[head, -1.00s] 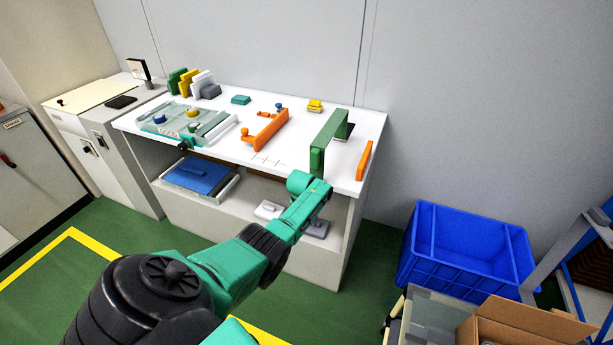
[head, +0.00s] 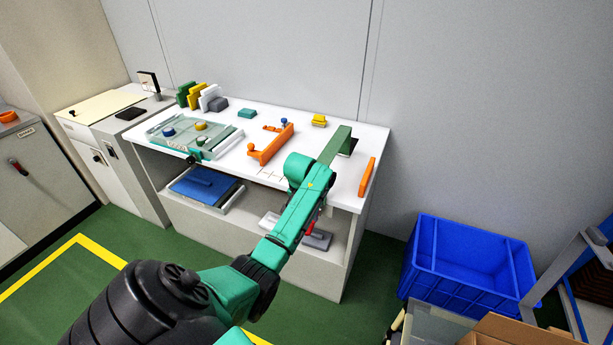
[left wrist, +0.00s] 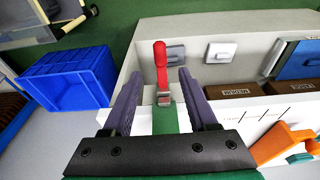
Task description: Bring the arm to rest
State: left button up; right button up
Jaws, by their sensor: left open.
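My left arm (head: 287,230) comes in from the lower left in the head view. Its wrist end reaches over the table's front edge, in front of a green bracket (head: 337,143). The arm hides the bracket's front part, and I cannot make out the fingers there. In the left wrist view my left gripper (left wrist: 159,73) is open, its two dark purple fingers well apart. A red handle (left wrist: 161,62) with a grey metal fitting shows between them, above a green part. I see nothing gripped; contact cannot be told. My right gripper is in neither view.
The white table (head: 222,122) carries an orange bracket (head: 271,146), an orange bar (head: 367,177) and a clear-lidded tray (head: 220,138). Its lower shelf holds a blue item (head: 203,187). A blue crate (head: 468,265) stands on the floor at the right, near a cardboard box (head: 520,332).

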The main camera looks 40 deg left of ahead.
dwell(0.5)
pick_arm(q)
jog(key=s+d+f+m, duration=0.15)
jog(key=s+f, duration=0.25)
jog(key=f, duration=0.4)
jog(key=s+d+f+g, duration=0.1)
jog(key=s+d+f, duration=0.15)
jog(key=f, duration=0.45)
jog(key=s+d+f+m, duration=0.1)
jog(key=s+f, duration=0.4)
jog(key=f, duration=0.3)
jog(key=s+d+f+m, duration=0.1)
jog(key=s+d+f, duration=0.2)
jog(key=s, duration=0.5)
jog(key=s+d+f+m, duration=0.1)
jog(key=s+d+f, duration=0.3)
jog(key=s, duration=0.5)
jog(key=s+d+f+m, duration=0.2)
jog(key=s+f, duration=0.4)
jog(key=s, duration=0.3)
jog(key=shift+s+d+f+h, duration=0.25)
jog(key=shift+d+f+h, duration=0.15)
jog(key=shift+d, duration=0.25)
